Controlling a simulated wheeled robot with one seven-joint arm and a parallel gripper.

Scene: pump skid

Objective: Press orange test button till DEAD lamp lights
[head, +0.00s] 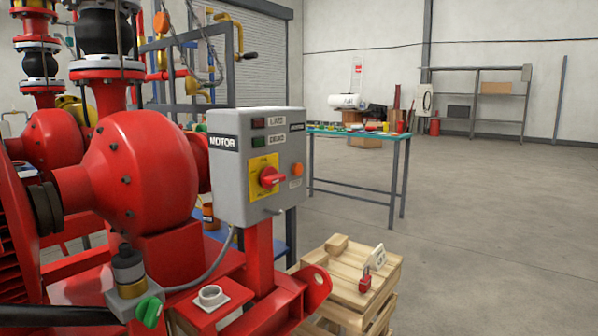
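The grey motor control box (232,185) stands on a red post at the middle of the head view. The orange test button (297,169) is on the right of its front face, with a small label below. The DEAD lamp (259,142) is a dark green square at the upper left of the face and looks unlit. A dark red lamp (259,123) above it also looks unlit. A red rotary switch (270,178) sits on a yellow plate left of the button. My gripper is not in view, and nothing touches the button.
Red pump housings (140,170) and pipework fill the left side. A wooden pallet stack (345,270) stands at lower right of the box, with a red padlock (365,285) and a white tag on it. A green-topped workbench (385,136) stands behind. The floor at right is clear.

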